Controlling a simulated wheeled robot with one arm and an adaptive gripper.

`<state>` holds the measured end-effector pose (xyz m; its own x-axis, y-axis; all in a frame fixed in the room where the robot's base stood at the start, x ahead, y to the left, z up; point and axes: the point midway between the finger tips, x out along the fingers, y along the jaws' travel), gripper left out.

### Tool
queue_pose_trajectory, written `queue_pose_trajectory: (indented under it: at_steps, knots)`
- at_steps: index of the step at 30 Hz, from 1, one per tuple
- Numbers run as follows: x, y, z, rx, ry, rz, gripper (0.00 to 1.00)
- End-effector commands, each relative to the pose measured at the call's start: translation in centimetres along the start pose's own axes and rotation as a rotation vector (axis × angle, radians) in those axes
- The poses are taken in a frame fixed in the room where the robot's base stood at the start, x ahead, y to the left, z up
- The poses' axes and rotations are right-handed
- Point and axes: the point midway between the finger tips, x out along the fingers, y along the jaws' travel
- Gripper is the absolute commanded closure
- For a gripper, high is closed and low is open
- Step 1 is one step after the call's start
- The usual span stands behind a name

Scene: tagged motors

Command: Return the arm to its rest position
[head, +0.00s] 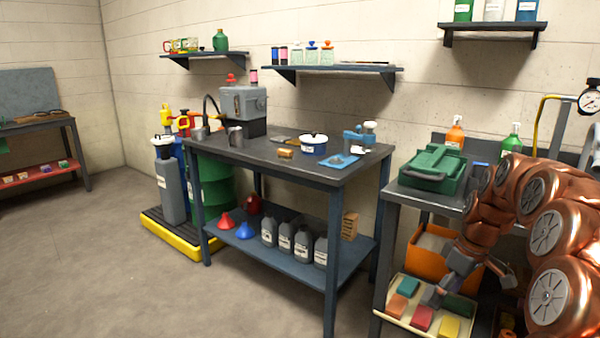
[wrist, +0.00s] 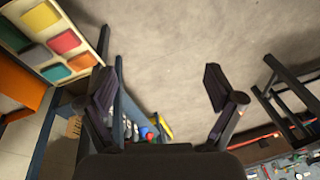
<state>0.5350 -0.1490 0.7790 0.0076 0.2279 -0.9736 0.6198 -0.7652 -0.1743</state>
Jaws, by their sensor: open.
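My gripper (head: 470,287) is at the end of my copper-coloured arm, at the lower right of the head view. It hangs in front of the right-hand bench, near a cream tray (head: 393,314) of coloured blocks. In the wrist view my gripper (wrist: 160,86) has its two dark fingers spread wide with nothing between them, only grey floor behind.
A green case (head: 432,167) and spray bottles stand on the right bench. An orange bin (head: 428,252) is behind the tray. The middle workbench (head: 270,150) carries a pot (head: 313,144) and tools, with grey bottles on its lower shelf. Open floor (head: 130,285) lies at the left.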

Motion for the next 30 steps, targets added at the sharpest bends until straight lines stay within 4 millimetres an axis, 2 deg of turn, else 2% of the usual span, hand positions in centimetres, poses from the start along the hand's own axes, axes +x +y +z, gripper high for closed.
queue_pose_trajectory:
  at_steps: [1,7,14,22,30]
  knots:
    - [-2.2,-2.2,-0.4,0.011,-0.007,-0.001,0.08]
    - [-5.8,-9.1,-0.6,0.085,-0.046,-0.003,0.08]
    - [-9.6,-16.6,0.8,0.184,-0.095,0.010,0.08]
    - [-13.3,-24.4,4.0,0.319,-0.151,0.047,0.08]
    - [-16.2,-31.0,8.7,0.477,-0.201,0.097,0.08]
